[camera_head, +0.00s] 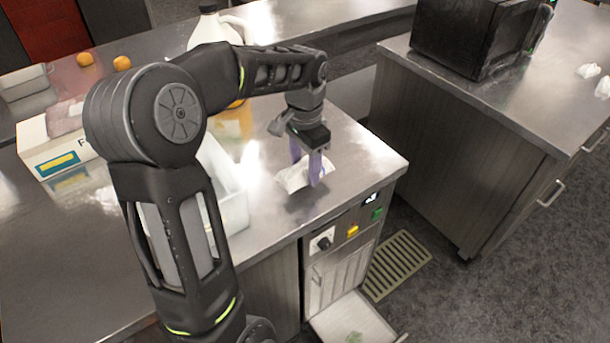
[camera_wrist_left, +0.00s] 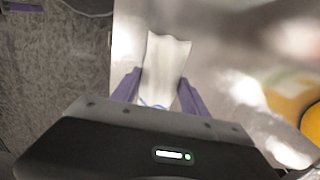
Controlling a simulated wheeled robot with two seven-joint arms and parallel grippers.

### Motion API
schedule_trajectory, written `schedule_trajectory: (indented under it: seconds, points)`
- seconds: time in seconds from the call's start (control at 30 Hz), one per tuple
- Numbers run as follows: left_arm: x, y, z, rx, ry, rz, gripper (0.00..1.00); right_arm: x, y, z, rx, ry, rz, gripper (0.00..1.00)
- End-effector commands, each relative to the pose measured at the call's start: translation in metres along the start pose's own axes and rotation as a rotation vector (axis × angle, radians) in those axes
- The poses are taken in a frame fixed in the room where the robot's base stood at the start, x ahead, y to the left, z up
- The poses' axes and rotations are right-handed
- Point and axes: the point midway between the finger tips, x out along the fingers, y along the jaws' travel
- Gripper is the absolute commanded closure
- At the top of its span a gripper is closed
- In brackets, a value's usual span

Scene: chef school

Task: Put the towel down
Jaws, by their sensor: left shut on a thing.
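The towel (camera_head: 291,179) is white and crumpled, at the right end of the steel counter (camera_head: 367,153). My left gripper (camera_head: 312,170) has purple fingers and reaches down to it from above. The towel also shows in the left wrist view (camera_wrist_left: 166,62), between the two fingers of the left gripper (camera_wrist_left: 160,88), which are shut on it. It is very close to the counter top; I cannot tell whether it touches. My right gripper is not in view.
A white bin (camera_head: 233,196) stands left of the towel, with a white jug (camera_head: 208,27) and a box (camera_head: 50,150) further left. A drawer (camera_head: 352,322) hangs open below the counter. Another counter with a black oven (camera_head: 465,38) stands right, across the floor.

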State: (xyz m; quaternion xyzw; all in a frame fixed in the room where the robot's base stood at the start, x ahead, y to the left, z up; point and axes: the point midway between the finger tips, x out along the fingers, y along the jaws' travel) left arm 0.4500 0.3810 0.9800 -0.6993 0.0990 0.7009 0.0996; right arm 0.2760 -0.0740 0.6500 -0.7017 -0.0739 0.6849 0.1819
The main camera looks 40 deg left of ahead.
Motion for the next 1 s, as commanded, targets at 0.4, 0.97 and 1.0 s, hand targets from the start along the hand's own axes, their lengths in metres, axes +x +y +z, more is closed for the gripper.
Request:
schedule_trajectory:
  seconds: [0.4,0.97,1.0]
  points:
    - [0.037,0.000,0.000,0.000,0.000,0.000,0.92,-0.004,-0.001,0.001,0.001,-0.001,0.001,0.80]
    - [0.041,0.001,0.000,0.000,-0.001,0.001,0.29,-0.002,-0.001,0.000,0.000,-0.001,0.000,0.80]
    - [0.041,0.001,0.000,0.000,-0.001,0.001,0.26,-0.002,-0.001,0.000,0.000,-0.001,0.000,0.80]
